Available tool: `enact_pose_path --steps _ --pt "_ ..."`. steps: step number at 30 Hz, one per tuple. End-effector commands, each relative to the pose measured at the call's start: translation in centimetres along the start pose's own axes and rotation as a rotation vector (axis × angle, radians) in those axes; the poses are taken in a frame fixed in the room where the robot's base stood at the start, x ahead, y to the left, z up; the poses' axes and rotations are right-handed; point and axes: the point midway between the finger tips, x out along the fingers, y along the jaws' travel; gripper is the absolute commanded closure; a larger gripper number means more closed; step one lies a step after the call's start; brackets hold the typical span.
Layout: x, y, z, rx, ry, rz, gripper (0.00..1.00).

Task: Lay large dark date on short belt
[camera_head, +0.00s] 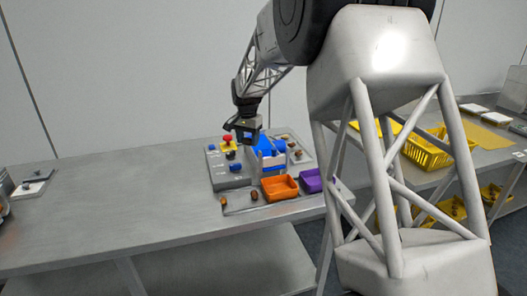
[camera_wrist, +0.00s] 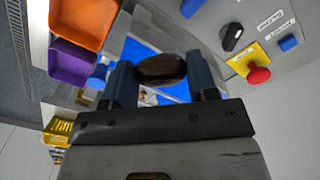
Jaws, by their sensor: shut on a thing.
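My gripper (camera_head: 245,134) is above the sorting unit on the table in the head view. In the wrist view my gripper (camera_wrist: 161,78) is shut on a large dark brown date (camera_wrist: 162,68), which lies crosswise between the two fingers. A blue belt surface (camera_wrist: 138,49) shows behind the date, and the gripper and date hide part of it. In the head view the blue belt (camera_head: 265,146) lies just right of and below my gripper. I cannot tell from these views how far the date is above the belt.
An orange tray (camera_head: 279,189) and a purple tray (camera_head: 311,181) stand at the unit's front. A red button on a yellow base (camera_head: 227,141) is at its left. Loose dates (camera_head: 254,195) lie near the orange tray. The table (camera_head: 110,220) to the left is mostly clear.

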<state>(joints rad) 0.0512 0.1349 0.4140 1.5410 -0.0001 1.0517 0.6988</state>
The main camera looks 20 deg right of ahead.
Motion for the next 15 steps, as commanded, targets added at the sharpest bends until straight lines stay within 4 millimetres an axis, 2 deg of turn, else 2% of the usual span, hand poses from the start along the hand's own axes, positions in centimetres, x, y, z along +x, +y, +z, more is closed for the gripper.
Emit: enact_pose_path --steps 8,15 --pt "-0.3 0.9 -1.8 0.168 0.0 0.0 0.58" --pt "-1.1 2.4 -4.6 0.449 0.0 0.0 0.58"
